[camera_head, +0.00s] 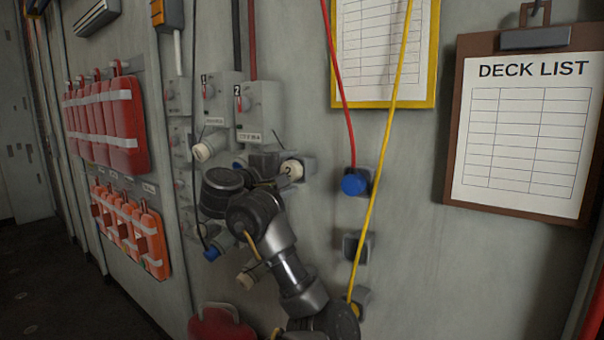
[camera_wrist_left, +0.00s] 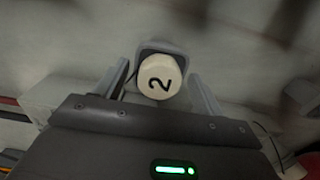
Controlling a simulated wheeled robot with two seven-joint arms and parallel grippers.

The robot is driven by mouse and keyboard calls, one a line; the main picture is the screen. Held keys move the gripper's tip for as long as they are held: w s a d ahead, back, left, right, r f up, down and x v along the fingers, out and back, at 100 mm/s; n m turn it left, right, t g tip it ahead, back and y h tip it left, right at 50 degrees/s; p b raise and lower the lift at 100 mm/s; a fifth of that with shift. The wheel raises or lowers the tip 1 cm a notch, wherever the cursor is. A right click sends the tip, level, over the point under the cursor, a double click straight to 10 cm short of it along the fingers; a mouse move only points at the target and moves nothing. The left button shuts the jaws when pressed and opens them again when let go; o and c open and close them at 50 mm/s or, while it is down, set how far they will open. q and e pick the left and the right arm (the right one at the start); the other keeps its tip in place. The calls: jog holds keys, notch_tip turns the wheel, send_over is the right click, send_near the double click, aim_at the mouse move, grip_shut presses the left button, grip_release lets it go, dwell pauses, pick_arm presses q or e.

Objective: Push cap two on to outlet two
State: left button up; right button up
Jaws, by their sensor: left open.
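Cap two (camera_head: 291,170), a round cream cap marked with a black 2, is at the front of the grey outlet (camera_head: 309,166) on the wall. In the left wrist view, cap two (camera_wrist_left: 159,77) faces me, with the grey outlet (camera_wrist_left: 162,47) showing behind its top edge. I cannot tell whether it is fully seated. My left gripper (camera_head: 276,168) is open just in front of the cap. In the left wrist view its fingers (camera_wrist_left: 161,86) stand apart on both sides of the cap, with gaps visible. My right gripper is not in view.
Switch boxes one (camera_head: 215,105) and two (camera_head: 258,112) are above. A blue plug (camera_head: 354,184) on a red cable and a yellow cable (camera_head: 376,180) are to the right. Another cream cap (camera_head: 203,150) is to the left. A deck list clipboard (camera_head: 525,125) hangs far right.

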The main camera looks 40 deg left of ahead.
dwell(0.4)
pick_arm(q)
jog(key=c, duration=1.3)
jog(key=shift+s, duration=0.15)
jog(key=shift+s+p, duration=0.55)
jog(key=shift+s, duration=0.7)
jog(key=shift+s+p, duration=0.55)
jog(key=shift+s, duration=1.05)
